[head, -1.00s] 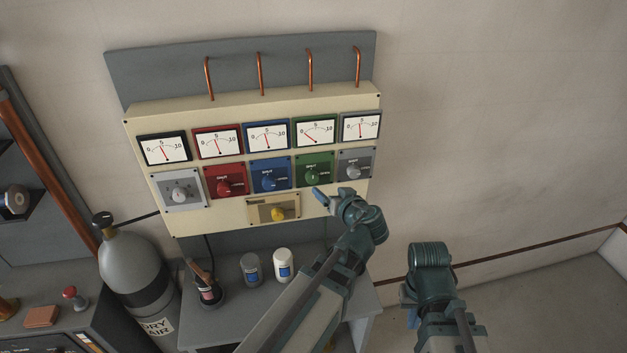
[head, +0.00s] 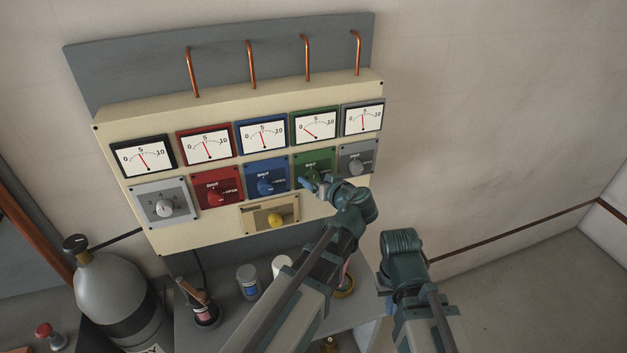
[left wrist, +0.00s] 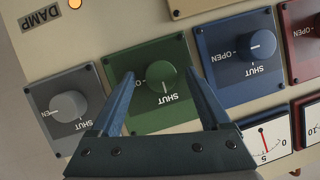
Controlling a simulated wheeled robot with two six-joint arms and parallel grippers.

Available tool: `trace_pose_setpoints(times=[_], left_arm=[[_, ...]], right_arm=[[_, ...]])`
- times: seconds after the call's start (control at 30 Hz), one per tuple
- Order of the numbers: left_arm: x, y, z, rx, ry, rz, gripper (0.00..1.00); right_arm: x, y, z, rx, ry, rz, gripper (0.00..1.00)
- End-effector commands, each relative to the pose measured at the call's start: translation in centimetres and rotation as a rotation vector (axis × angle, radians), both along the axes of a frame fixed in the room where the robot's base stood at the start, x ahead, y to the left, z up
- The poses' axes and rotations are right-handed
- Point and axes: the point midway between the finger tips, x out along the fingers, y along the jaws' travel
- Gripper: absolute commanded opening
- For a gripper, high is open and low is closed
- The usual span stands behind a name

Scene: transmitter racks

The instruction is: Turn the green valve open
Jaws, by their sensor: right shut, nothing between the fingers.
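The green valve is a round green knob (left wrist: 161,76) on a green plate marked SHUT and OPEN. In the left wrist view, which sees the panel upside down, the knob's white mark points to SHUT. My left gripper (left wrist: 164,92) is open, with one blue finger on each side of the knob in the picture; whether they touch it I cannot tell. In the head view my left gripper (head: 314,187) is in front of the green plate (head: 313,160) and hides most of the knob. My right gripper (head: 384,290) is shut and empty, low and right of the panel.
A blue valve (head: 266,183) and a grey valve (head: 356,165) flank the green one closely, with a red valve (head: 216,194) further left. The green-framed meter (head: 316,127) reads low. Bottles stand on the shelf (head: 220,335) below. The wall at right is clear.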

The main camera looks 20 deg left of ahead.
Motion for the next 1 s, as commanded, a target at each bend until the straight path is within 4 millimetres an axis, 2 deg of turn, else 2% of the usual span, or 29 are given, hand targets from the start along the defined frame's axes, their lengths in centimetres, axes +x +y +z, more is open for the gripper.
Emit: trace_pose_setpoints(times=[0.03, 0.07, 0.43, 0.77, 1.0], left_arm=[[0.0, 0.0, 0.0, 0.000, 0.000, 0.000, 0.73], [0.0, 0.0, 0.0, 0.000, 0.000, 0.000, 0.68], [0.0, 0.0, 0.0, 0.000, 0.000, 0.000, 0.01], [0.1, -0.1, -0.1, 0.038, 0.025, -0.001, 0.00], [0.2, -0.2, -0.4, 0.169, 0.112, 0.000, 0.00]], right_arm=[[0.0, 0.0, 0.0, 0.000, 0.000, 0.000, 0.00], [0.0, 0.0, 0.0, 0.000, 0.000, 0.000, 0.00], [0.0, 0.0, 0.0, 0.000, 0.000, 0.000, 0.00], [0.0, 0.0, -0.3, 0.000, 0.000, 0.000, 0.00], [0.0, 0.0, -1.3, 0.000, 0.000, -0.001, 0.00]])
